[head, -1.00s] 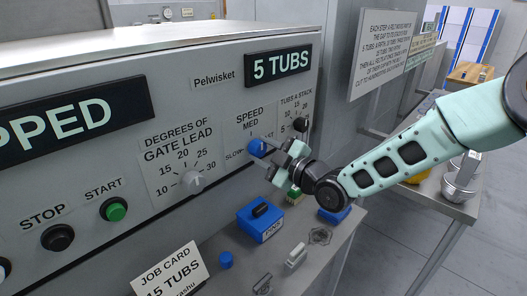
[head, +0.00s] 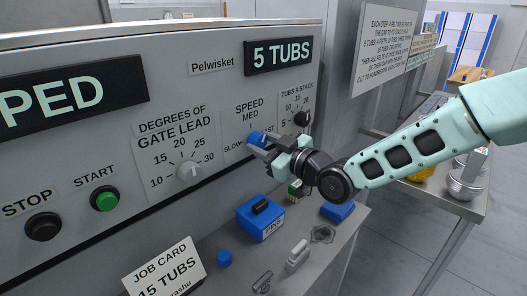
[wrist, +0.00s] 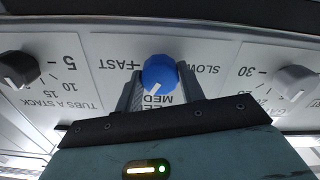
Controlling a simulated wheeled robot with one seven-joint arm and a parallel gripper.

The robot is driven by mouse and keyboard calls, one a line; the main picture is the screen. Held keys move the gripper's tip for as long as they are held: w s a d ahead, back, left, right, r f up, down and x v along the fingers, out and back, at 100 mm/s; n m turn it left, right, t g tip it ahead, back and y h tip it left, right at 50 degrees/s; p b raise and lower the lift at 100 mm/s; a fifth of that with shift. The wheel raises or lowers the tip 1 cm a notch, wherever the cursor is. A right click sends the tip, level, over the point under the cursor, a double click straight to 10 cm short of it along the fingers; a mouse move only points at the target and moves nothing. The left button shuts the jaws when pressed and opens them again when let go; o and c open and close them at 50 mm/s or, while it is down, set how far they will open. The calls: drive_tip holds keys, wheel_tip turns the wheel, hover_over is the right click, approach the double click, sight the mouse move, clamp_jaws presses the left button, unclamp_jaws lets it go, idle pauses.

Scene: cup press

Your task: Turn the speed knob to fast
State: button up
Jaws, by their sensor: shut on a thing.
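The blue speed knob (head: 256,138) sits on the grey machine panel under the word SPEED. In the wrist view the knob (wrist: 160,72) is seen upside down, with FAST to its left, SLOW to its right and MED below. Its white pointer line points down towards MED. My gripper (head: 263,147) reaches the panel from the right and is shut on the knob. In the wrist view my gripper's fingers (wrist: 161,88) lie one on each side of the knob. The head view hides part of the FAST label behind my gripper.
The grey gate lead knob (head: 188,172) is to the left, and the black tubs-a-stack knob (head: 302,118) is close on the right. The green start button (head: 104,199) and black stop button (head: 43,226) are further left. A blue pins box (head: 262,218) stands on the shelf below.

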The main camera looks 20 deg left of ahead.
drive_tip(key=m+b, duration=0.2)
drive_tip(key=m, duration=0.4)
drive_tip(key=shift+f+m, duration=0.15)
drive_tip(key=shift+m, duration=0.15)
drive_tip(key=shift+m+b, duration=0.6)
drive_tip(key=shift+m, duration=2.3)
drive_tip(key=o, duration=1)
drive_tip(key=shift+c, duration=0.2)
drive_tip(key=shift+d, duration=0.15)
drive_tip(key=b+v, duration=0.1)
drive_tip(key=v, duration=1.6)
drive_tip(key=shift+s+d, duration=0.1)
drive_tip(key=shift+s, duration=0.05)
